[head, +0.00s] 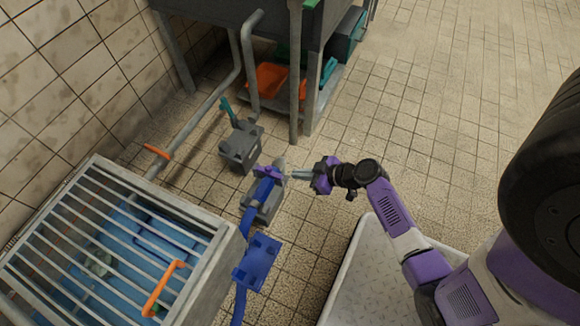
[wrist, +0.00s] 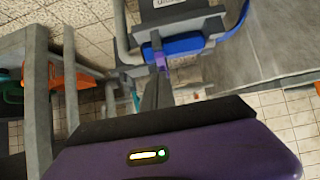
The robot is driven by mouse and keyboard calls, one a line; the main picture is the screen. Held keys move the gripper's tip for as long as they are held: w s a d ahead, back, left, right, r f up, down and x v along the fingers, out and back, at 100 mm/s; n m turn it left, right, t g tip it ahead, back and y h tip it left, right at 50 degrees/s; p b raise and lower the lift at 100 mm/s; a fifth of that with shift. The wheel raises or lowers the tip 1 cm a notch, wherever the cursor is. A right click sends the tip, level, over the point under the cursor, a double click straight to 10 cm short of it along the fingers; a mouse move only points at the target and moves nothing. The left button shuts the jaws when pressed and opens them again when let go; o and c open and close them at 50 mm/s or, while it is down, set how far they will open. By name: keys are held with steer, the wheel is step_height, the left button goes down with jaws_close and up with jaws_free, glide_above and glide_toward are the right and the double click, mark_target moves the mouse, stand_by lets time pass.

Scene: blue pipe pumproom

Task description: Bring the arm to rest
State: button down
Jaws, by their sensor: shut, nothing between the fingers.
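My purple and black arm reaches in from the right in the head view. My gripper (head: 292,175) is at its end, in front of the grey and blue pipe fitting with a purple part (head: 268,173). In the wrist view my gripper (wrist: 158,80) shows as dark fingers held together and empty. Their tips point at the small purple part (wrist: 160,60) below a blue piece (wrist: 175,44). I cannot tell whether the tips touch it.
A barred cage (head: 110,240) with an orange handle (head: 163,288) stands at the lower left. A grey block (head: 241,146) stands behind the fitting. A table with a lower shelf holding an orange bin (head: 268,79) is at the back. Open tiled floor (head: 430,110) lies to the right.

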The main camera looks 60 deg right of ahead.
steer(key=shift+s+f, duration=0.1)
steer(key=shift+s, duration=0.2)
stand_by(0.4)
